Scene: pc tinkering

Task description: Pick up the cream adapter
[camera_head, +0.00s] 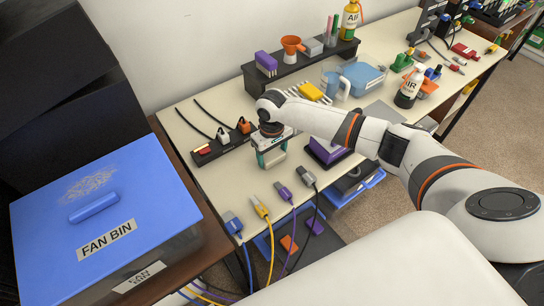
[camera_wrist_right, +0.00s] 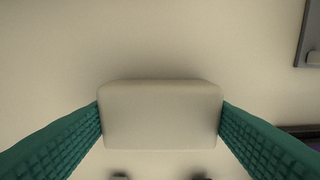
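The cream adapter (camera_wrist_right: 160,115) is a pale rounded block in the middle of the right wrist view, over the cream tabletop. My right gripper (camera_wrist_right: 161,118) has its two teal ribbed fingers against the adapter's left and right sides, with no gap showing. In the head view my right gripper (camera_head: 272,157) points down at the table, right of the black power strip (camera_head: 222,146). The adapter is hard to make out there between the fingers. Whether it touches the table is unclear. My left gripper is not in view.
Plugs with cables, including a blue one (camera_head: 232,222) and a yellow one (camera_head: 259,206), lie along the table's front edge. A purple block (camera_head: 328,150) stands right of the gripper. A black shelf (camera_head: 300,64) stands behind. The blue fan bin (camera_head: 105,215) is at left.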

